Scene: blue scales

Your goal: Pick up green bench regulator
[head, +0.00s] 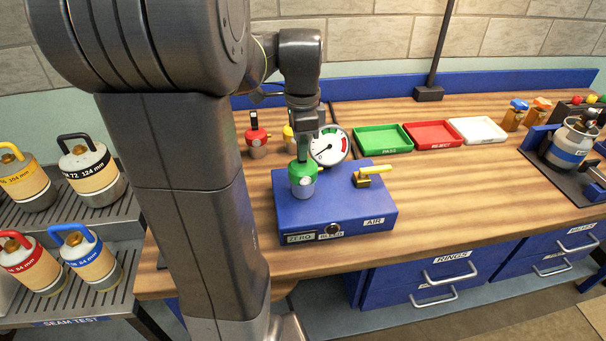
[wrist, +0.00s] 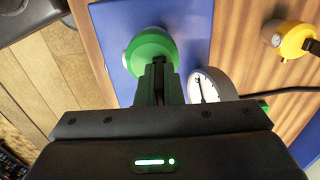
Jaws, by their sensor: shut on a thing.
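The green bench regulator (head: 302,180) has a green top and a grey lower body. It is upright at the left part of the blue AIR box (head: 350,217); I cannot tell whether it touches the box top. My gripper (head: 304,148) comes down from above and is shut on the regulator's upper part. In the wrist view the green regulator (wrist: 150,50) shows just beyond my gripper (wrist: 158,75), over the blue surface. The fingers hide part of its top.
A round gauge (head: 329,146) stands right behind the regulator, and a brass valve (head: 366,174) is on the box. Red (head: 257,138) and yellow (head: 289,138) regulators stand behind. Green (head: 383,139), red (head: 432,134) and white (head: 478,130) trays lie to the right. Bare wood lies between.

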